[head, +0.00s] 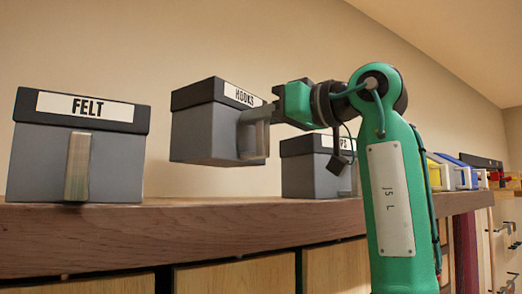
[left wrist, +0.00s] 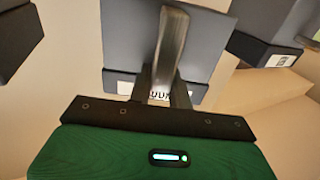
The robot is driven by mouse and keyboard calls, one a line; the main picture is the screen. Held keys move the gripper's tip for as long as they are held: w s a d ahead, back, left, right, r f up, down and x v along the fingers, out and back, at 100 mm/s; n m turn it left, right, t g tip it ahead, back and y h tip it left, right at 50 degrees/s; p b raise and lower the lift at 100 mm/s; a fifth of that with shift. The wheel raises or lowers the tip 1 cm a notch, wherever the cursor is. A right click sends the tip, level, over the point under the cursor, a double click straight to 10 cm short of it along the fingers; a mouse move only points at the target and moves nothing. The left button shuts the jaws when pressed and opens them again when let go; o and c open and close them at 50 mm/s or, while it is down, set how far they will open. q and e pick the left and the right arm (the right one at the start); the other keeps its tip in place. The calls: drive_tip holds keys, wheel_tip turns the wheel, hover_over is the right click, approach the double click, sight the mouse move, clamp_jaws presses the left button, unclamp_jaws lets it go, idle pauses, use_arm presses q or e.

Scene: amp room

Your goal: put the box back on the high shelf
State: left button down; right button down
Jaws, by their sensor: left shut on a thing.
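The grey box labelled HOOKS (head: 200,132), with a dark lid and an upright front handle, is in the air above the high shelf (head: 200,232), slightly tilted. A gap shows between its underside and the shelf top. My left gripper (head: 262,117) is shut on its handle. In the left wrist view the fingers of my left gripper (left wrist: 158,85) close around the handle of the box (left wrist: 125,40), whose label is partly hidden. My right gripper is in neither view.
A box labelled FELT (head: 40,160) stands on the shelf at left. Another grey box (head: 305,175), its label partly hidden by my arm, stands at right behind the held box. Bare shelf shows between them. Yellow and blue bins (head: 460,172) are farther right.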

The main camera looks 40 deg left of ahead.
sight(267, 155)
use_arm(q)
wheel_tip(267, 155, down, 2)
drive_tip(key=shift+w+f, duration=0.1)
drive_tip(key=shift+f, duration=0.25)
drive_tip(key=shift+a+f+p, duration=0.1)
drive_tip(key=shift+f+p, duration=0.25)
drive_tip(key=shift+f, duration=0.1)
wheel_tip(267, 155, down, 2)
drive_tip(key=shift+f+p, duration=0.2)
drive_tip(key=shift+p, duration=0.2)
drive_tip(key=shift+f, duration=0.35)
